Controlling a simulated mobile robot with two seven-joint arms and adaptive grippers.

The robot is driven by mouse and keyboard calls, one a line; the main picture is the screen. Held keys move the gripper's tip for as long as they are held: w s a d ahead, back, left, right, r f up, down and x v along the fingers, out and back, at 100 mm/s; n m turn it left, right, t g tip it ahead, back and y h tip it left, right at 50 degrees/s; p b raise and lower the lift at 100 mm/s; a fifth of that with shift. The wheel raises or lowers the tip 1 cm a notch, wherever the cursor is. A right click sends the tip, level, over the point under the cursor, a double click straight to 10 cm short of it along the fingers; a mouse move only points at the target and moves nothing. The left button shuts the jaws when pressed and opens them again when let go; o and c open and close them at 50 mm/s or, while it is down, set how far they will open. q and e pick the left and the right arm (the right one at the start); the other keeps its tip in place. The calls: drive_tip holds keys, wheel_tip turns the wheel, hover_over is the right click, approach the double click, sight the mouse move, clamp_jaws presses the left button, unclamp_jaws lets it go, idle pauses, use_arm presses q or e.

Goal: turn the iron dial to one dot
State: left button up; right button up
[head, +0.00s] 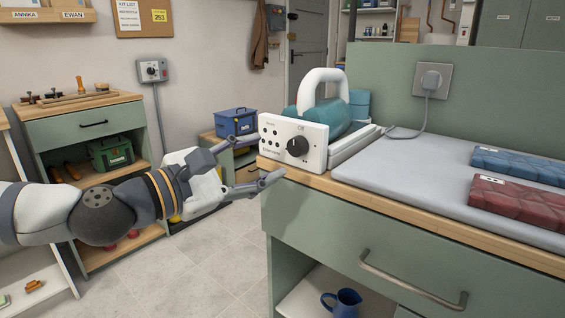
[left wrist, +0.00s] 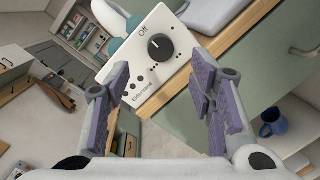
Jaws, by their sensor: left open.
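The iron dial (head: 297,147) is a round black knob on a white control panel (head: 311,164) at the left end of the counter. The dial also shows in the left wrist view (left wrist: 161,47), with the word "Off" beside it. The iron (head: 335,112), teal with a white handle, stands behind the panel. My left gripper (head: 268,160) is open and empty, left of the panel. In the left wrist view its fingers (left wrist: 163,105) are spread either side of the panel's near edge, apart from the dial. My right gripper is not in view.
A grey pressing surface (head: 420,185) covers the counter, with a blue folded towel (head: 520,165) and a red one (head: 515,200) on it. A plugged cord (head: 428,105) runs behind. A drawer handle (head: 410,282) juts from the counter front. Clear floor (head: 190,265) lies left.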

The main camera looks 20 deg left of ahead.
sight(294, 148)
use_arm(q)
drive_tip(key=x, duration=0.6)
drive_tip(key=shift+w+d, duration=0.2)
drive_tip(key=shift+w, duration=0.15)
drive_tip(key=c, duration=1.2)
